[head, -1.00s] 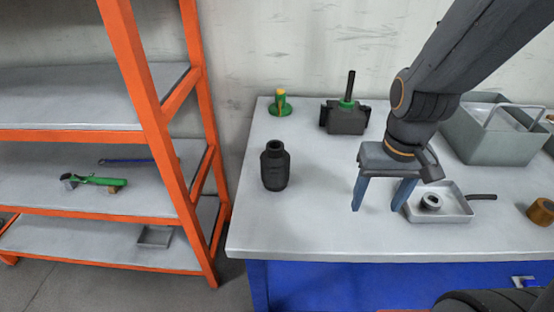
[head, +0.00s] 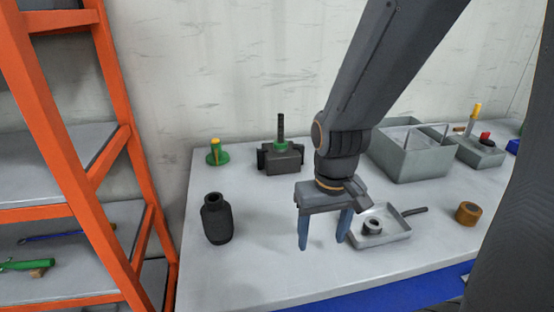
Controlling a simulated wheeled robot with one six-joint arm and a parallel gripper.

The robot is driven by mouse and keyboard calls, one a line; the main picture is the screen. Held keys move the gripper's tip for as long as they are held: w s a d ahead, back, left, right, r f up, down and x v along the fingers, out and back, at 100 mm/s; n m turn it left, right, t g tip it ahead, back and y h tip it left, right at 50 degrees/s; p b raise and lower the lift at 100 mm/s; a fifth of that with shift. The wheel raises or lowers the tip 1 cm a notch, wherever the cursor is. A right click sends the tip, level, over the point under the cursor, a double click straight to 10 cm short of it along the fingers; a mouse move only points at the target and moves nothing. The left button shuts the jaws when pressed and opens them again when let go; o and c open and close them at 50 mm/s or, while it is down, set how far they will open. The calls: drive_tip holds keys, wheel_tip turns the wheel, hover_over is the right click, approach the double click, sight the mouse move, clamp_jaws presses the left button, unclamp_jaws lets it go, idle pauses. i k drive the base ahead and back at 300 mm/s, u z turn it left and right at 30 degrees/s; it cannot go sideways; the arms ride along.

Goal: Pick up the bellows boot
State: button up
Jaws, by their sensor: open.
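The bellows boot (head: 217,219) looks to be the black, ribbed, bottle-shaped piece with a narrower neck. It stands upright on the left part of the grey bench top (head: 262,268) in the head view. My gripper (head: 322,232) points down over the bench to the right of the boot. Its two blue fingers are apart with nothing between them. A clear gap of bench lies between the gripper and the boot. Nothing hides the boot.
A black block with a green collar and upright screw (head: 281,157) and a green-and-yellow piece (head: 216,153) stand behind. A small tray with a ring (head: 384,238) is close right of my gripper. A grey bin (head: 414,161) and brown cylinder (head: 467,213) are farther right. Orange shelving (head: 70,160) stands left.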

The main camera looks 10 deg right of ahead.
sight(216, 214)
drive_tip(key=k, duration=0.5)
drive_tip(key=z, duration=0.6)
drive_tip(key=k, duration=0.65)
drive_tip(key=u, duration=1)
drive_tip(key=i, duration=1)
drive_tip(key=z, duration=0.05)
